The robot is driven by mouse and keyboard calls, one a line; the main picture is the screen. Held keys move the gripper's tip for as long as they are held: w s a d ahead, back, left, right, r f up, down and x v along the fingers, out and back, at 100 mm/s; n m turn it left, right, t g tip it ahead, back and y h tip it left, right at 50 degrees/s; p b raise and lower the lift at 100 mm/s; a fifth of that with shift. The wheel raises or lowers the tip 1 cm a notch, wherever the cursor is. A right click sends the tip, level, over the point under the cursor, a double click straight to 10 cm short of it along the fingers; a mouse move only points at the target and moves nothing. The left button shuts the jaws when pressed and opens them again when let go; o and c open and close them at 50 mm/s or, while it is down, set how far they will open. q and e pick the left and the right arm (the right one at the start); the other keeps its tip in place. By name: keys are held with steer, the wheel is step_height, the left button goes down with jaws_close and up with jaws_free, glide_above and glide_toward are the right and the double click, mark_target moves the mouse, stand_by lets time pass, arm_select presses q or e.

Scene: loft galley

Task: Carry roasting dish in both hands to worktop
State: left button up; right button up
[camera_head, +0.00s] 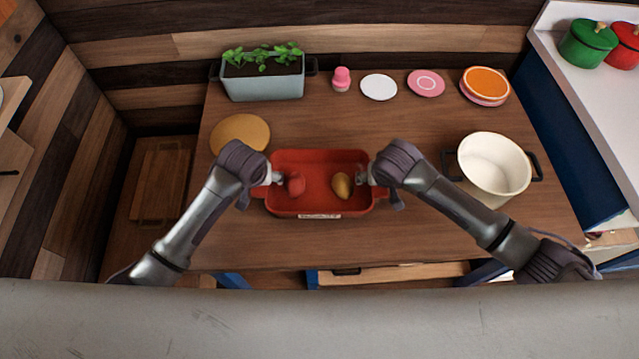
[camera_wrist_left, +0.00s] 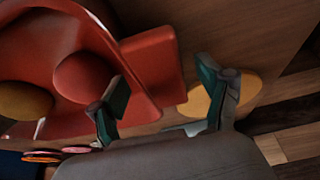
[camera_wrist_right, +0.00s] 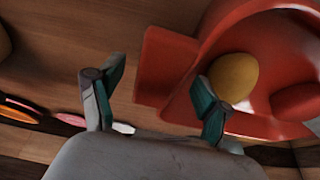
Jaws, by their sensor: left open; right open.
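The red roasting dish (camera_head: 320,207) sits on the wooden surface (camera_head: 440,245), with a reddish round item (camera_head: 296,184) and a yellow-brown item (camera_head: 342,185) inside. My left gripper (camera_head: 272,178) is open at the dish's left end. In the left wrist view the dish's end handle (camera_wrist_left: 152,66) lies ahead of and between the spread fingers (camera_wrist_left: 165,98). My right gripper (camera_head: 366,178) is open at the right end. In the right wrist view the other handle (camera_wrist_right: 163,65) lies between the open fingers (camera_wrist_right: 157,100). Neither gripper is closed on a handle; exact contact is unclear.
A cream pot (camera_head: 493,165) stands right of the dish, a round tan board (camera_head: 240,133) behind left. A planter (camera_head: 263,82), pink shaker (camera_head: 341,79) and several plates line the back. A pale counter (camera_head: 575,110) at right holds a green pot (camera_head: 588,44) and red pot (camera_head: 625,46).

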arm_select(q)
jaws_close()
arm_select(e)
jaws_close()
arm_select(q)
steer(key=shift+r, duration=0.1)
arm_select(e)
steer(key=shift+r, duration=0.1)
